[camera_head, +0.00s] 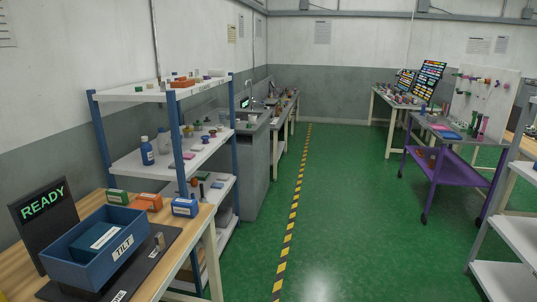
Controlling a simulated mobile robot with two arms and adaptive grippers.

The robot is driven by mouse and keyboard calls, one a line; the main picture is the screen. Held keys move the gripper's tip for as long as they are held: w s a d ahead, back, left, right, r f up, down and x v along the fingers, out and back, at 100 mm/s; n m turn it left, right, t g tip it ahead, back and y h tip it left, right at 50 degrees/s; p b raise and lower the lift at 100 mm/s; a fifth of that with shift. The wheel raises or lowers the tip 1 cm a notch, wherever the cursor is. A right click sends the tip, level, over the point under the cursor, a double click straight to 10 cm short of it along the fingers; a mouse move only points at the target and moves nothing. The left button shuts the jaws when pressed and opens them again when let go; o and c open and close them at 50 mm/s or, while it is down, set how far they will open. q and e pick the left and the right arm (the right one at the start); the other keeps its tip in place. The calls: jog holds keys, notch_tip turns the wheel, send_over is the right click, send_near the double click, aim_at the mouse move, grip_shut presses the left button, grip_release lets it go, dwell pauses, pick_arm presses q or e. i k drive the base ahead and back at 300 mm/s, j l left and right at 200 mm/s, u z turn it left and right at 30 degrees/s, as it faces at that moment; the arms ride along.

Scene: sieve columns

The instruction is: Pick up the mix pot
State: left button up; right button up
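I cannot pick out a mix pot with certainty in the head view. Several small pots and bottles stand on the middle shelf (178,161) of the left rack, too small to tell apart. Among them are a blue bottle (147,151) and a clear bottle (164,141). Neither of my grippers shows in this view.
A wooden bench (189,232) at front left holds a blue TILT box (128,243), a READY screen (43,212) and small cartons. A purple cart (440,165) and white shelves (508,233) stand right. The green floor (340,222) between is clear.

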aim_at(253, 119)
jog(key=i+l+z, duration=0.15)
jog(key=i, duration=0.5)
jog(key=i+l+z, duration=0.1)
jog(key=i+l, duration=0.15)
jog(key=i, duration=0.4)
jog(key=i+l+z, duration=0.15)
jog(key=i, duration=0.45)
jog(key=i+u, duration=0.25)
jog(key=i, duration=0.25)
jog(key=i+u, duration=0.25)
jog(key=i, duration=0.25)
jog(key=i+l+u, duration=0.1)
jog(key=i+u, duration=0.2)
jog(key=i, duration=0.15)
jog(key=i+l+u, duration=0.25)
jog(key=i, duration=0.2)
